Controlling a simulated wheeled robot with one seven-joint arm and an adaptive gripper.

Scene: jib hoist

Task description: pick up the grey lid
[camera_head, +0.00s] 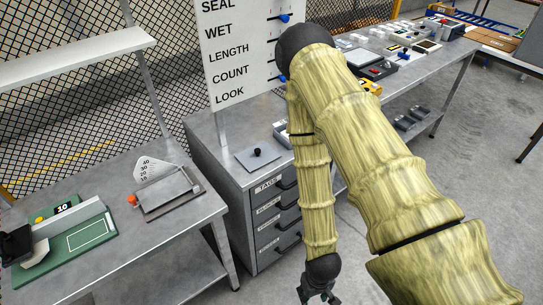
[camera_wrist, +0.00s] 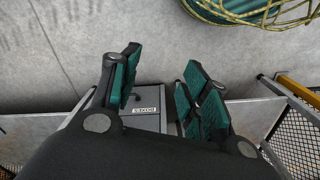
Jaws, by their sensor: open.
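The grey lid (camera_head: 258,158) is a flat square plate with a round black knob. It lies on top of the grey drawer cabinet (camera_head: 217,150) in the head view. My gripper (camera_head: 320,297) hangs low in front of the cabinet, below and to the right of the lid, and apart from it. In the wrist view my gripper (camera_wrist: 162,82) has its green-padded fingers spread with nothing between them. A labelled drawer front (camera_wrist: 147,122) shows beyond the fingers. I cannot make out the lid in the wrist view.
A white sign board (camera_head: 240,50) stands behind the lid. A grey box (camera_head: 283,134) sits close to the lid's right. The left bench (camera_head: 150,235) holds a green board (camera_head: 85,240) and a lever device (camera_head: 170,195). A green coil (camera_wrist: 240,10) lies on the floor.

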